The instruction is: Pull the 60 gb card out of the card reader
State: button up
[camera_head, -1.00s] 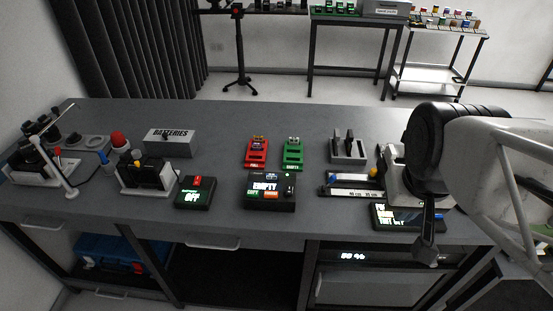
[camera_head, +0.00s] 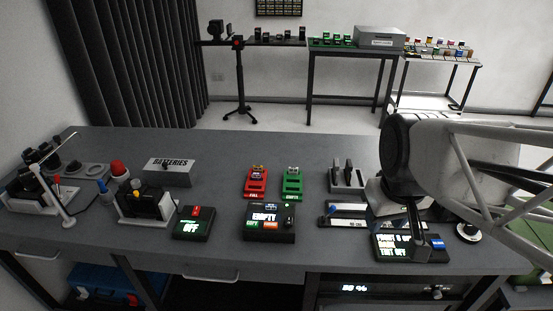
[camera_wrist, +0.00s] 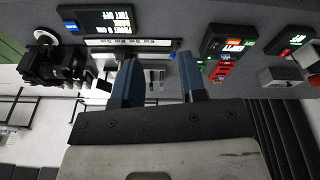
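A black box with a lit screen reading EMPTY (camera_head: 266,220) stands at the front middle of the bench. It has lit green and orange buttons and looks like the card reader. It also shows in the wrist view (camera_wrist: 232,42), upside down. I cannot make out a card marked 60 gb in either view. My gripper (camera_head: 416,244) hangs at the right, by a black box with a lit text screen (camera_head: 411,246). In the wrist view my gripper (camera_wrist: 158,66) has two blue fingers well apart, with nothing between them.
A red holder marked FULL (camera_head: 257,182) and a green holder marked EMPTY (camera_head: 292,182) stand behind the reader. A slotted grey rack (camera_head: 347,181) is to their right. A box reading OFF (camera_head: 193,223) stands left of the reader.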

jog(key=w+a+f+n+g, duration=0.1)
jog(key=w+a+f+n, duration=0.3)
jog(key=w+a+n, duration=0.7)
jog(key=n+g, duration=0.1)
jog(key=n, duration=0.3)
send_over(269, 205)
jog(key=f, duration=0.9)
jog(key=shift+d+f, duration=0.2)
jog(key=shift+d, duration=0.1)
jog(key=shift+w+a+f+n, duration=0.1)
jog(key=shift+a+f+n, duration=0.1)
jog(key=shift+a+n, duration=0.1)
jog(key=shift+f, duration=0.1)
jog(key=shift+f, duration=3.75)
grip_shut()
